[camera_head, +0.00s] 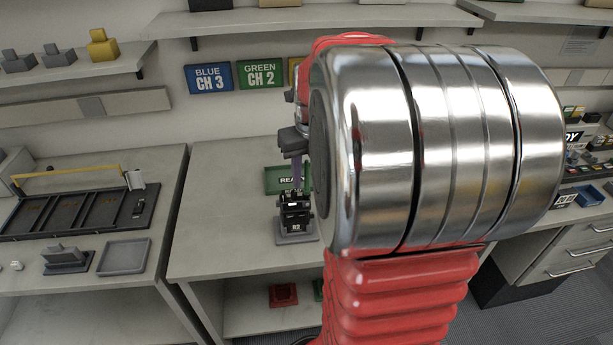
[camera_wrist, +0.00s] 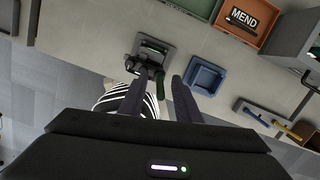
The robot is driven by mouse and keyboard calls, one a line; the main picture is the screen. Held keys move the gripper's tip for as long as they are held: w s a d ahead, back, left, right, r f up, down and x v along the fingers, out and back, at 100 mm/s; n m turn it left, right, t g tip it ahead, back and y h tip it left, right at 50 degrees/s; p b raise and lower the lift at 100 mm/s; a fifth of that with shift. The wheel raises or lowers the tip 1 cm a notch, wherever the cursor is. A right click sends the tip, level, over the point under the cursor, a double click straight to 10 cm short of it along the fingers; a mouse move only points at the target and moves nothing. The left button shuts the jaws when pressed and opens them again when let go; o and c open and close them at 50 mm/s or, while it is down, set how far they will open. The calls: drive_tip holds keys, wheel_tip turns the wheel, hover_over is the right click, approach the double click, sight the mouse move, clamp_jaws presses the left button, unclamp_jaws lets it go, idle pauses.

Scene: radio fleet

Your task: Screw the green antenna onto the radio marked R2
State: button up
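The radio marked R2 (camera_head: 295,214) stands upright in a grey holder on the middle bench, and its dark top also shows in the wrist view (camera_wrist: 151,54). In the head view my gripper (camera_head: 297,182) points down just above the radio. In the wrist view my gripper (camera_wrist: 160,78) has its two fingers apart, with a clear gap between them. A dark green rod, which looks like the green antenna (camera_wrist: 160,85), shows in that gap by the radio. I cannot tell whether it touches the radio. My arm hides much of the head view.
A green READY tray (camera_head: 275,181) lies behind the radio. The wrist view shows a small blue tray (camera_wrist: 203,79) beside the holder and an orange MEND tray (camera_wrist: 232,30). A black rack (camera_head: 147,205) and a grey tray (camera_head: 123,257) sit on the left bench.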

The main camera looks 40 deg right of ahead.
wheel_tip(320, 180, up, 13)
drive_tip(key=s, duration=0.1)
drive_tip(key=shift+s+a, duration=0.35)
drive_tip(key=shift+s, duration=0.05)
drive_tip(key=shift+o, duration=0.2)
drive_tip(key=shift+d+f, duration=0.1)
drive_tip(key=shift+f, duration=0.05)
drive_tip(key=m, duration=3.5)
drive_tip(key=shift+w+f+m, duration=0.1)
drive_tip(key=shift+w+m, duration=0.1)
drive_tip(key=shift+m, duration=0.2)
drive_tip(key=shift+f, duration=0.1)
drive_tip(key=f, duration=0.4)
drive_tip(key=w+f, duration=0.1)
drive_tip(key=f, duration=0.4)
drive_tip(key=w+f, duration=0.1)
drive_tip(key=f, duration=0.3)
drive_tip(key=shift+d+f, duration=0.25)
drive_tip(key=shift+d, duration=0.15)
